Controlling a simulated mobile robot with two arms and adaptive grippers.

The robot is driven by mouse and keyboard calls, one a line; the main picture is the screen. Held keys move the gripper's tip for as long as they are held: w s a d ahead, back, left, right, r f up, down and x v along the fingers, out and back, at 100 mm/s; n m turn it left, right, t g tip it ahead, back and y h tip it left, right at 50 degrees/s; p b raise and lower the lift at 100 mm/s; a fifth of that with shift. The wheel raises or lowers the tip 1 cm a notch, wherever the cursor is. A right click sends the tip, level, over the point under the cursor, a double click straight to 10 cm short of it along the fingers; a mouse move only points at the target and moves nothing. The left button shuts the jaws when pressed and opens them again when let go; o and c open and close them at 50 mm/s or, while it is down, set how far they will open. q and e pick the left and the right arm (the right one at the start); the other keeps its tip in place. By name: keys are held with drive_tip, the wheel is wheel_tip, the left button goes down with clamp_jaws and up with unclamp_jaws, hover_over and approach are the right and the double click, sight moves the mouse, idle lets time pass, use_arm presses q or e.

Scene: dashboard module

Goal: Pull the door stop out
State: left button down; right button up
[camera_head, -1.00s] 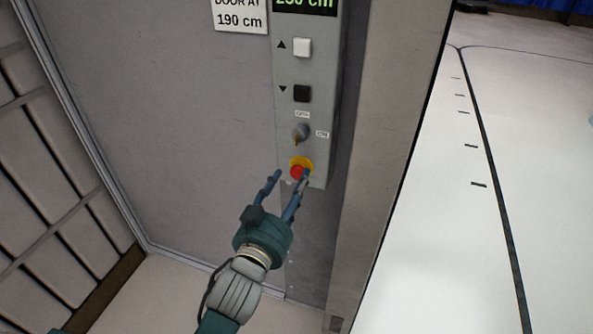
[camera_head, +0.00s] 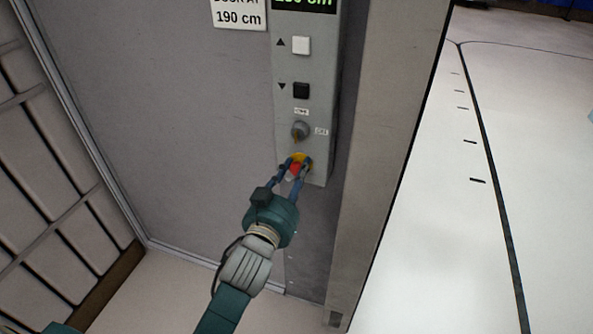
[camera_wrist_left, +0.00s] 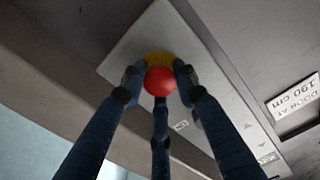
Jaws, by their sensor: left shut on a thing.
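The door stop is a red mushroom knob (camera_head: 295,168) on a yellow base (camera_head: 304,158), low on the grey control panel (camera_head: 309,113). In the left wrist view the red knob (camera_wrist_left: 160,81) sits between the fingers, with the yellow base (camera_wrist_left: 159,58) behind it. My left gripper (camera_head: 293,171) comes up from below, its blue fingers shut around the sides of the knob. It also shows in the left wrist view (camera_wrist_left: 159,83). The fingers hide part of the knob and its base. My right gripper is not in view.
Above the knob are a rotary switch (camera_head: 300,131), a black button (camera_head: 301,90) and a white button (camera_head: 301,45). A sign (camera_head: 239,14) reads 190 cm. A grey post (camera_head: 385,150) stands right of the panel. Open white floor lies further right.

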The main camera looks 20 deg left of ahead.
use_arm(q)
drive_tip(key=shift+s+r+p, duration=0.1)
drive_tip(key=shift+s+p, duration=0.35)
drive_tip(key=shift+p, duration=0.1)
drive_tip(key=c, duration=1.4)
unclamp_jaws()
drive_tip(key=shift+o, duration=0.5)
drive_tip(key=shift+s, duration=0.15)
drive_tip(key=s, duration=1.2)
drive_tip(key=shift+a, duration=0.25)
